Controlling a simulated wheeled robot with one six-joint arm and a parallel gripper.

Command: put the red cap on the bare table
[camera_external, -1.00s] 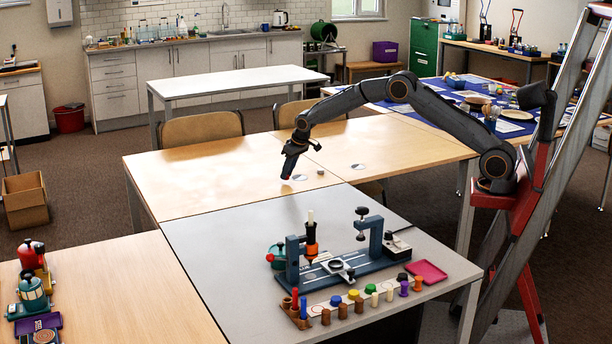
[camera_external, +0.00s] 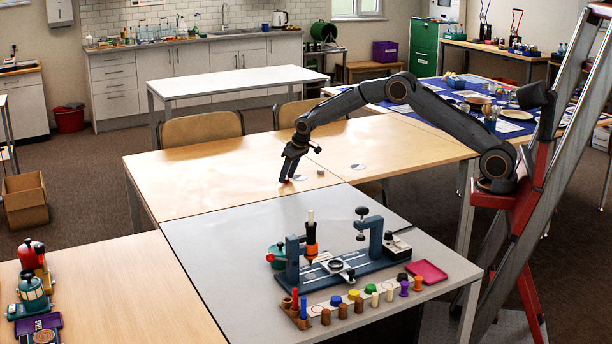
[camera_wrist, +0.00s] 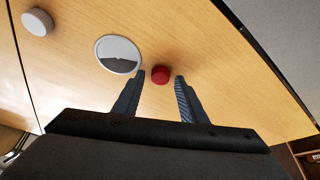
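The red cap (camera_wrist: 160,75) shows in the wrist view as a small round red piece over the pale wooden table (camera_wrist: 215,60). It lies between the tips of my gripper (camera_wrist: 160,76), with a visible gap on either side. My gripper is open, its two dark ribbed fingers spread apart. In the external view my gripper (camera_external: 285,180) points down at the wooden table, close to its front edge.
A round pale-rimmed disc (camera_wrist: 118,54) lies close beside the cap, and a small grey-white piece (camera_wrist: 37,22) stands farther off. A second disc (camera_external: 358,166) lies to the right. The grey table (camera_external: 225,240) in front carries a blue fixture (camera_external: 335,272) and several small pegs.

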